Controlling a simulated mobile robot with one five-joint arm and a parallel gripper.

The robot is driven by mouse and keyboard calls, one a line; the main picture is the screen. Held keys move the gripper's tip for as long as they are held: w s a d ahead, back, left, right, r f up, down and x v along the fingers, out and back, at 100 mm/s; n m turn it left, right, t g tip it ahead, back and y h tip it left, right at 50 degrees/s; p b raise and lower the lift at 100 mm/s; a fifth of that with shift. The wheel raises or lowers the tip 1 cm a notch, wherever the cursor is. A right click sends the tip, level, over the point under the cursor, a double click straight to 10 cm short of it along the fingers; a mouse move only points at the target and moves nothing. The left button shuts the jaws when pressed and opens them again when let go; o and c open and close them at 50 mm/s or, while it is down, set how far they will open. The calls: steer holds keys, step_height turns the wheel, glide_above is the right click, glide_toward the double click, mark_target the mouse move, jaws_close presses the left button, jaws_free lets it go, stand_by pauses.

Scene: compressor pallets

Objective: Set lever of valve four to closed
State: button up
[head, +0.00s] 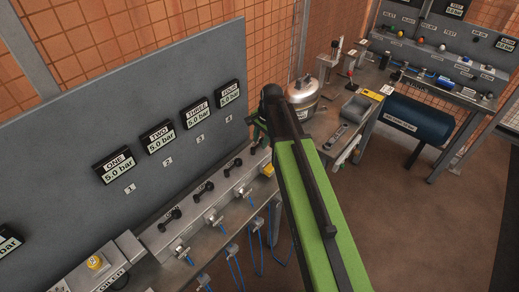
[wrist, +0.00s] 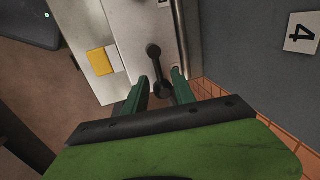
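The black lever of valve four (wrist: 155,62) shows in the wrist view, on a grey metal housing near the panel label 4 (wrist: 301,32). My gripper (wrist: 158,88) has its two green fingers apart, one on each side of the lever's near end. I cannot tell whether either finger touches it. In the head view my gripper (head: 259,132) is at the far end of the valve row, where my arm hides part of it. The display FOUR (head: 229,93) hangs on the panel above; its reading looks like 5.0 bar.
Three similar black levers, the nearest at valve one (head: 171,213), line the bench to the left. A yellow block (wrist: 101,61) sits beside lever four. A silver pot (head: 303,91) stands just beyond my arm. A blue tank (head: 416,119) lies under the right bench. Open floor lies right.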

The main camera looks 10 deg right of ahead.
steer(key=shift+f, duration=0.1)
jaws_close()
steer(key=shift+d, duration=0.15)
stand_by(1.2)
